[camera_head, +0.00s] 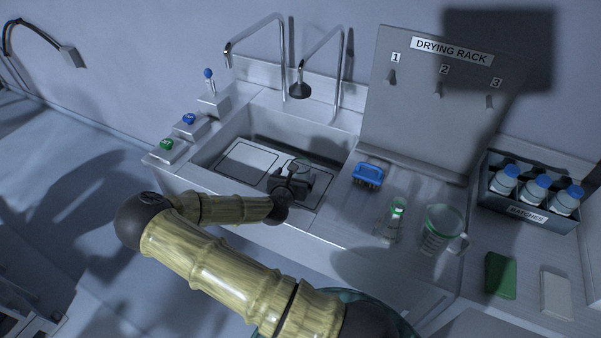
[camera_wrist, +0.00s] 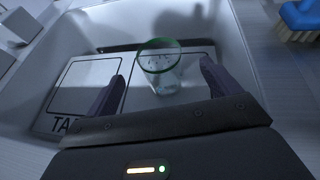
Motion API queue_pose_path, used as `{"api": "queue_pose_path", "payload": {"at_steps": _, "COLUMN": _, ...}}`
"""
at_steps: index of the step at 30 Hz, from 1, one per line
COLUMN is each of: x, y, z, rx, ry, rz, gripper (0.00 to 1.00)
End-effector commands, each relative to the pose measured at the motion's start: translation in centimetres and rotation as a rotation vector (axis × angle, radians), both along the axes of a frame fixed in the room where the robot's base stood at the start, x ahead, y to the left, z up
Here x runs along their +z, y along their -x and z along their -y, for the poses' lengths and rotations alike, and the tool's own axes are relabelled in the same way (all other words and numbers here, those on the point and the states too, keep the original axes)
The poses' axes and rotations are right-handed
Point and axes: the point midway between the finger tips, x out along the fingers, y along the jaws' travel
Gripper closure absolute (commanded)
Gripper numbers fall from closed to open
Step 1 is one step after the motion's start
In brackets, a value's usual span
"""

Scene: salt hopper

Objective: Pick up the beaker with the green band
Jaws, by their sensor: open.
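A clear glass beaker with a green band around its rim (camera_wrist: 162,82) stands in the sink. In the head view its rim (camera_head: 303,162) shows just behind my gripper (camera_head: 291,183), which hides most of it. My gripper is open over the sink. In the wrist view the beaker appears between the two fingertips of my gripper (camera_wrist: 161,76), with space on both sides and no visible contact. I cannot tell how far beyond the fingertips it is.
The sink (camera_head: 225,145) has walls around the gripper and two taps (camera_head: 284,60) behind. On the right counter are a blue brush (camera_head: 368,175), a green-banded flask (camera_head: 389,230), a green-rimmed jug (camera_head: 434,235), a green sponge (camera_head: 500,276) and a bottle crate (camera_head: 527,214).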

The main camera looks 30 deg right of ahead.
Motion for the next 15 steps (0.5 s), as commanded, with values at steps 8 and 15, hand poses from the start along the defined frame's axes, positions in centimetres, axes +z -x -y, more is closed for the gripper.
{"api": "queue_pose_path", "payload": {"at_steps": 8, "x": -1.1, "y": -2.1, "z": 1.9, "rx": 0.000, "ry": -0.001, "rz": 0.001, "gripper": 0.11}}
{"api": "queue_pose_path", "payload": {"at_steps": 15, "x": -1.2, "y": -2.1, "z": 1.9, "rx": 0.000, "ry": 0.000, "rz": 0.000, "gripper": 0.11}}
